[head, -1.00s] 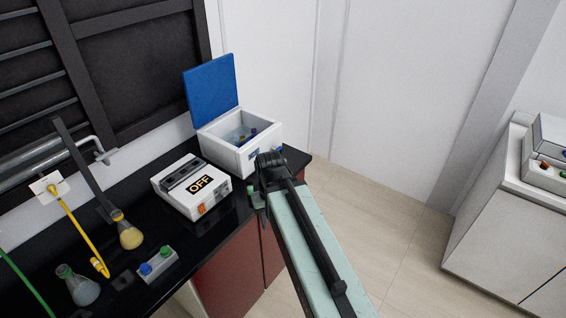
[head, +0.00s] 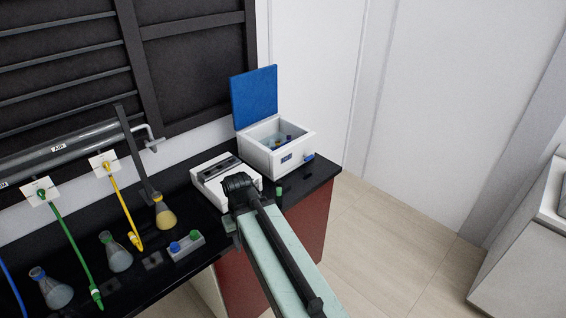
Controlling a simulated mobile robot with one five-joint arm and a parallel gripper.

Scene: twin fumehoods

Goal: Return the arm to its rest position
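My arm (head: 278,258) reaches up from the bottom middle of the head view, over the front edge of the black bench. My gripper (head: 240,190) is at its far end, in front of the white device. Its fingers are hidden behind the dark wrist joint, so I cannot tell whether it is open or holds anything.
A white box with a raised blue lid (head: 255,97) stands at the bench's right end. The white device (head: 213,178) is left of it. Flasks (head: 118,253), a small block with blue and green caps (head: 187,245) and hoses (head: 124,207) are further left.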

